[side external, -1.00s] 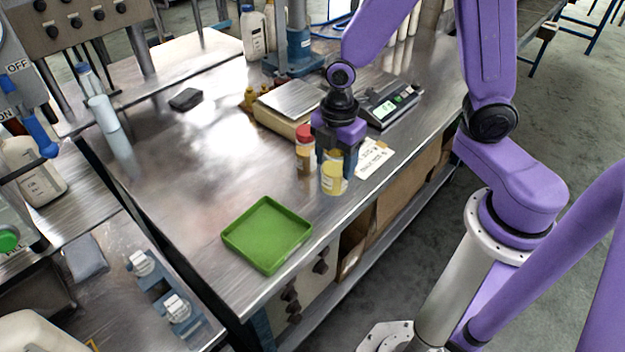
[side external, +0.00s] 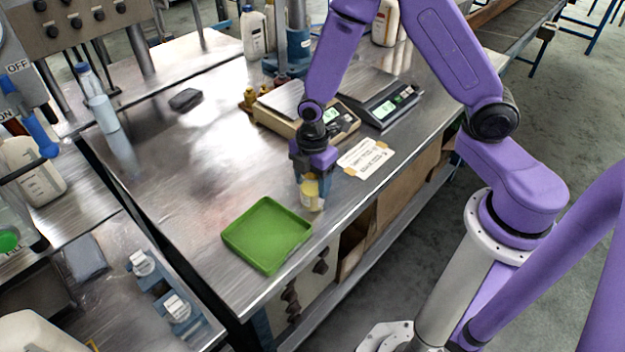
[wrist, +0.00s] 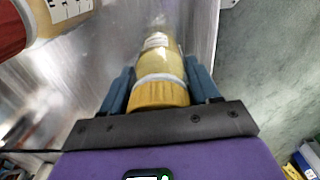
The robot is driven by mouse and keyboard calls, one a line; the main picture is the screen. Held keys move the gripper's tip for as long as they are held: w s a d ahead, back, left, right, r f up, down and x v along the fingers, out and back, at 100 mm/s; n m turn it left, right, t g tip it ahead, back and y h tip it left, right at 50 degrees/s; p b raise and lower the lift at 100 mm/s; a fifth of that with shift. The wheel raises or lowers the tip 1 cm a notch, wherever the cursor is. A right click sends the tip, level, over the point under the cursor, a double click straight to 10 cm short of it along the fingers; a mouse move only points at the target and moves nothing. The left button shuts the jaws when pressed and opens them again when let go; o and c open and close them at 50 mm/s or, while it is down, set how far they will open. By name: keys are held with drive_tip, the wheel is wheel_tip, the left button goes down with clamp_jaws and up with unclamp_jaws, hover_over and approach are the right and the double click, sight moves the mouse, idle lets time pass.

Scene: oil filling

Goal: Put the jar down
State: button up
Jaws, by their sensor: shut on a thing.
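My gripper (side external: 313,172) is shut on a jar of yellow contents (side external: 312,195) near the table's front edge, just right of the green tray (side external: 232,236). The wrist view shows the jar (wrist: 160,55) between my blue fingers, with its tan lid (wrist: 158,95) towards my palm and a pale label on its side. I cannot tell whether its base touches the table. A red-capped jar (wrist: 12,28) is at the upper left of the wrist view; in the side view my gripper mostly hides it.
The green tray is empty. Two scales, one beige (side external: 345,130) and one dark (side external: 385,110), stand behind, with a paper label (side external: 366,157) on the table before them. The table left of the tray is clear. Its front edge is close to the jar.

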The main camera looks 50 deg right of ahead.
drive_tip(key=shift+f, duration=0.2)
drive_tip(key=o, duration=1.1)
drive_tip(key=shift+o, duration=0.2)
wheel_tip(320, 180, up, 17)
drive_tip(key=s+d+r+m, duration=0.1)
drive_tip(key=s+d+m, duration=0.1)
drive_tip(key=s, duration=0.8)
drive_tip(key=s+d+r+m, duration=0.1)
drive_tip(key=s+d+m, duration=0.1)
drive_tip(key=s, duration=0.9)
drive_tip(key=shift+s+m, duration=0.3)
drive_tip(key=shift+m, duration=0.6)
drive_tip(key=shift+s+d, duration=0.25)
drive_tip(key=shift+s, duration=0.1)
drive_tip(key=shift+c, duration=0.4)
